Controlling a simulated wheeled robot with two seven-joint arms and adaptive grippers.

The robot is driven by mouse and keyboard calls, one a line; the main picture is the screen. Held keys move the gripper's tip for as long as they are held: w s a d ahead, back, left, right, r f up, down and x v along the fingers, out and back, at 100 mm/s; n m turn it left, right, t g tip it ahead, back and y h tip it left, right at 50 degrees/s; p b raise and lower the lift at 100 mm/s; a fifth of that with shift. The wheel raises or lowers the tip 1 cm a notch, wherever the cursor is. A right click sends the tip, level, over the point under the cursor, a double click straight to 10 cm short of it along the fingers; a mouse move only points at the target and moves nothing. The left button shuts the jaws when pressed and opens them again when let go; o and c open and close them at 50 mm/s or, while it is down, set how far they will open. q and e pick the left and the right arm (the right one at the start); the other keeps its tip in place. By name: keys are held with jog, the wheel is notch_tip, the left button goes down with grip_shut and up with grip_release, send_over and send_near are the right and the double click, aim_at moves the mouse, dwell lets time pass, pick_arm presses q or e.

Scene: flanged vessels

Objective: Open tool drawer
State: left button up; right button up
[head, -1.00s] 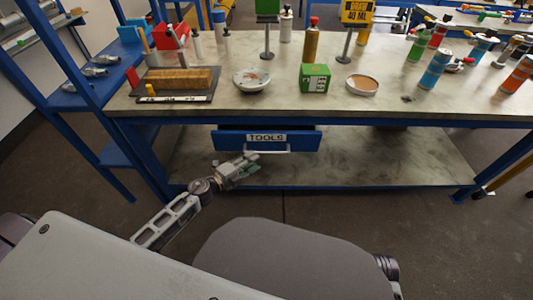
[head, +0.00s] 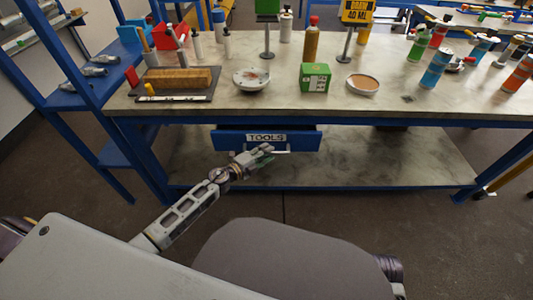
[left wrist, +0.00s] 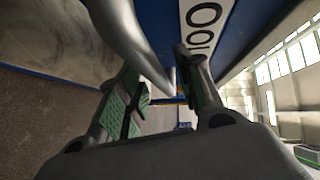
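The blue tool drawer (head: 228,138) hangs under the workbench, with a white TOOLS label (head: 266,137) on its front. Its pale handle (head: 282,152) runs below the label. My left gripper (head: 266,154) is at the handle and hides part of it. In the left wrist view, the fingers of my left gripper (left wrist: 165,88) with green pads stand apart. The grey handle bar (left wrist: 135,45) reaches in between or just ahead of them; I cannot tell whether they touch it. The drawer front (left wrist: 165,20) fills the top there. My right gripper is not in view.
The workbench (head: 200,108) carries a green box (head: 315,77), a white bowl (head: 251,79), a dish (head: 362,84) and several bottles. A lower shelf (head: 380,165) lies below the drawer. A blue rack (head: 85,110) stands at the left. Floor in front is open.

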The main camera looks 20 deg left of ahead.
pick_arm(q)
jog(key=shift+w+d, duration=0.15)
jog(key=shift+w, duration=0.15)
grip_shut()
dwell(0.4)
